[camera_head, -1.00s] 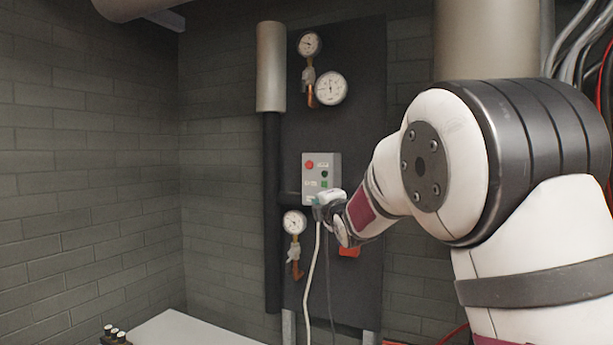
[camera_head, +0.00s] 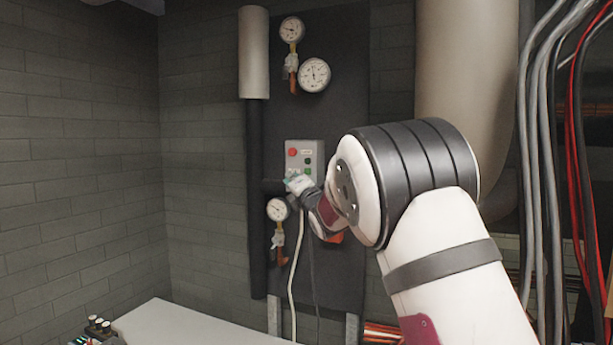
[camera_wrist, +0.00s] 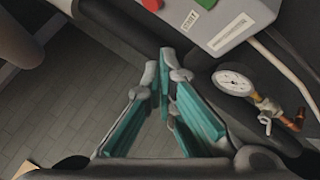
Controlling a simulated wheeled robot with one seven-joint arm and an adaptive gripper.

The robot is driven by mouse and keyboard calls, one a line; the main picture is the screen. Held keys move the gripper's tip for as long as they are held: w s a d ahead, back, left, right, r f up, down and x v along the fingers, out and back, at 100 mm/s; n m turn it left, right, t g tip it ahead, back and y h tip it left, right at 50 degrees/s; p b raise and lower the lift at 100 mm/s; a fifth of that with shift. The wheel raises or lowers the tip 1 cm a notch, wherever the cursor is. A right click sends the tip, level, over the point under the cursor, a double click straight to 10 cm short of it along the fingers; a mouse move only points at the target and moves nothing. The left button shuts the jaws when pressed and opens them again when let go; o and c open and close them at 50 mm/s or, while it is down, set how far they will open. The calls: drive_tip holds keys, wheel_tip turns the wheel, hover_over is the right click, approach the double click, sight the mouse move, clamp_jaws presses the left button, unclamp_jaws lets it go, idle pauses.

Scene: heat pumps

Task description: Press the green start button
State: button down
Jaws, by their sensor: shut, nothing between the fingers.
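The grey control box (camera_head: 318,152) is mounted on the dark wall panel in the head view, with a red button (camera_head: 292,152) at its upper left. In the wrist view the box (camera_wrist: 236,22) fills the top right. The green button (camera_wrist: 206,3) is cut off by the top edge there, right of a red part (camera_wrist: 152,4). My gripper (camera_wrist: 165,60) is shut and empty, its teal fingers meeting at the tips, apart from the green button. In the head view my gripper (camera_head: 291,185) is at the box's lower edge and hides part of it.
A pressure gauge (camera_head: 278,209) hangs just below left of my gripper; it also shows in the wrist view (camera_wrist: 233,82). Two more gauges are above the box. A pale cable (camera_head: 294,270) hangs below. A white surface (camera_head: 185,325) lies lower left.

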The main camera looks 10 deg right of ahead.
sight(308, 171)
drive_tip(key=w+d+b, duration=0.3)
drive_tip(key=w, duration=0.2)
drive_tip(key=shift+w+d+b, duration=0.15)
drive_tip(key=shift+d+b, duration=0.2)
drive_tip(key=shift+d, duration=0.05)
drive_tip(key=shift+w+d, duration=0.1)
drive_tip(key=shift+w, duration=0.05)
idle(1.2)
drive_tip(key=shift+w+d+b, duration=0.2)
drive_tip(key=shift+b, duration=0.3)
drive_tip(key=shift+w+d+b, duration=0.15)
drive_tip(key=shift+w+b, duration=0.1)
drive_tip(key=shift+b, duration=0.1)
idle(0.6)
drive_tip(key=shift+s, duration=0.15)
drive_tip(key=shift+s+a, duration=0.4)
drive_tip(key=shift+s, duration=0.05)
idle(0.4)
